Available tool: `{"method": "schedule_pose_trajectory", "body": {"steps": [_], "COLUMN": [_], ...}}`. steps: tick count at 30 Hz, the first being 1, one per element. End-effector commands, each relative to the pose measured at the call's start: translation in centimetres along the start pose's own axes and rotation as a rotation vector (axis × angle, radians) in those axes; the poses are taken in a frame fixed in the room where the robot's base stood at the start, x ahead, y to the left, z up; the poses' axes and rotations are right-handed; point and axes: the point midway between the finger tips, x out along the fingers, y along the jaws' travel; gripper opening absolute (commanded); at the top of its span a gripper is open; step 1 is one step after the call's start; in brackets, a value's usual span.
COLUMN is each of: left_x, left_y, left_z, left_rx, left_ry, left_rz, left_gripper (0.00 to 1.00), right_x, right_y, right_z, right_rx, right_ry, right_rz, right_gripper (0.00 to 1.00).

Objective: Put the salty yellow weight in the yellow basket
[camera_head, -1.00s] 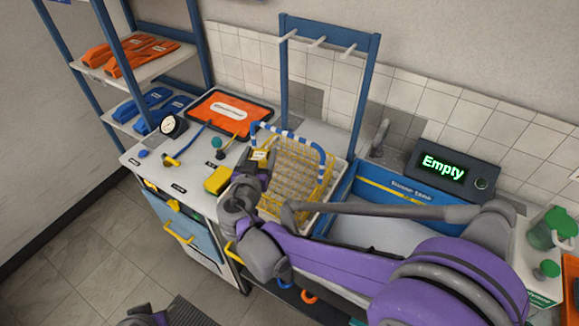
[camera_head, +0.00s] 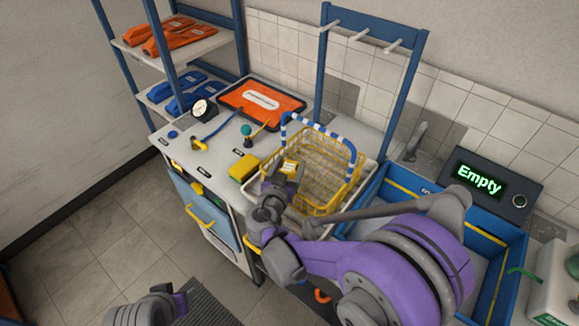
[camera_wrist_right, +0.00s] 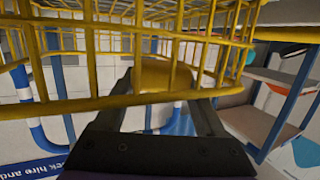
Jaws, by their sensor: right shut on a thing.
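My right gripper (camera_head: 283,181) is shut on a yellow weight (camera_head: 291,167) with a pale label. The weight is at the near left side of the yellow wire basket (camera_head: 345,193), which has a blue-and-white handle. In the right wrist view the yellow weight (camera_wrist_right: 163,76) shows between the fingers, with basket wires (camera_wrist_right: 90,60) close around and in front of it. I cannot tell whether the weight touches the basket. My left gripper (camera_head: 162,290) is low at the bottom edge, away from the counter; its jaws are unclear.
A gauge (camera_head: 202,110) and an orange tray (camera_head: 262,103) are behind. A blue bin (camera_head: 510,240) and a display reading "Empty" (camera_head: 478,181) stand to the right. A blue rack (camera_head: 322,65) rises behind the basket.

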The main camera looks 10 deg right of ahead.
Motion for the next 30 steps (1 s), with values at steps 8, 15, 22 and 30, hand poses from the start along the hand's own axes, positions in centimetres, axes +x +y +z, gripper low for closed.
{"method": "schedule_pose_trajectory", "body": {"steps": [8, 15, 22, 30], "left_x": [0.1, 0.5, 0.7, 0.8], "left_y": [0.0, 0.0, 0.0, 0.0], "left_z": [0.1, 0.5, 0.7, 0.7], "left_rx": [0.000, 0.000, 0.000, 0.000], "left_ry": [0.000, -0.004, -0.006, -0.006], "left_rz": [0.000, 0.000, 0.000, 0.000], "left_gripper": [0.50, 0.50, 0.50, 0.50], "right_x": [0.0, 0.2, 0.2, 0.2], "right_y": [0.0, 0.0, 0.0, 0.0], "right_z": [0.1, 0.8, 1.2, 1.4], "right_rx": [-0.001, -0.001, 0.000, -0.001], "right_ry": [0.001, 0.001, -0.002, -0.005], "right_rz": [0.000, 0.000, 0.000, -0.002], "right_gripper": [0.00, 0.00, 0.00, 1.00]}}
